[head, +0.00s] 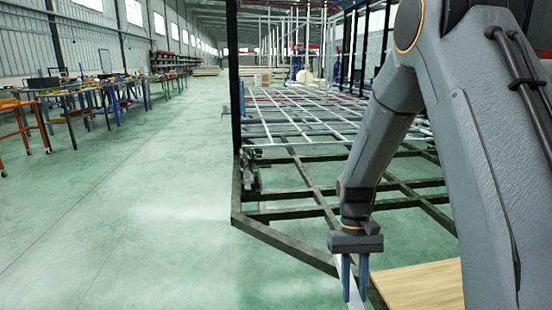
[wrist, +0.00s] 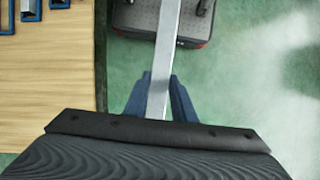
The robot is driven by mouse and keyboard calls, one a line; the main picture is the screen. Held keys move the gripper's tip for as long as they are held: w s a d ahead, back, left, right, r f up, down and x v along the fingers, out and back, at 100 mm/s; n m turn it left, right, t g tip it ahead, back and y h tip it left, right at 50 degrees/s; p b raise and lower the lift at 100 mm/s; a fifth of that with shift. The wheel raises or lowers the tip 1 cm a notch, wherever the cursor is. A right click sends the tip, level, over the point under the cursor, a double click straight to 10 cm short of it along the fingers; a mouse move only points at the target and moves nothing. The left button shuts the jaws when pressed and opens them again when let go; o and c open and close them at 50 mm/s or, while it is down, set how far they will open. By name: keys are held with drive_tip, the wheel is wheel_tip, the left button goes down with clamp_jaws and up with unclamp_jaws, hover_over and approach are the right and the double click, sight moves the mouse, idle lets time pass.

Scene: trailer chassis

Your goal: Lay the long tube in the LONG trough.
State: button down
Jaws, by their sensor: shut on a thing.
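My gripper (head: 355,280) points down in the head view, with its two blue fingers closed on the long tube (head: 355,293). In the wrist view, the tube (wrist: 164,50) is a pale grey bar between the blue fingers, running up out of the top of the picture. Its full length and ends do not show. Blue-edged trough pieces (wrist: 31,15) stand on a wooden board (wrist: 50,75) at the wrist view's upper left, cut off by the edge. Which one is the long trough I cannot tell. The tube is right of the board there.
The board also shows in the head view (head: 422,284), at the lower right. A dark steel chassis frame (head: 290,245) lies beyond my gripper. Work tables (head: 75,100) stand far left. Green floor (head: 130,220) is open on the left.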

sight(358, 308)
drive_tip(key=shift+s+r+p, duration=0.85)
drive_tip(key=shift+r+p, duration=0.25)
drive_tip(key=shift+p, duration=3.6)
drive_tip(key=shift+s+p, duration=0.35)
drive_tip(key=shift+p, duration=0.85)
drive_tip(key=shift+s+f, duration=0.1)
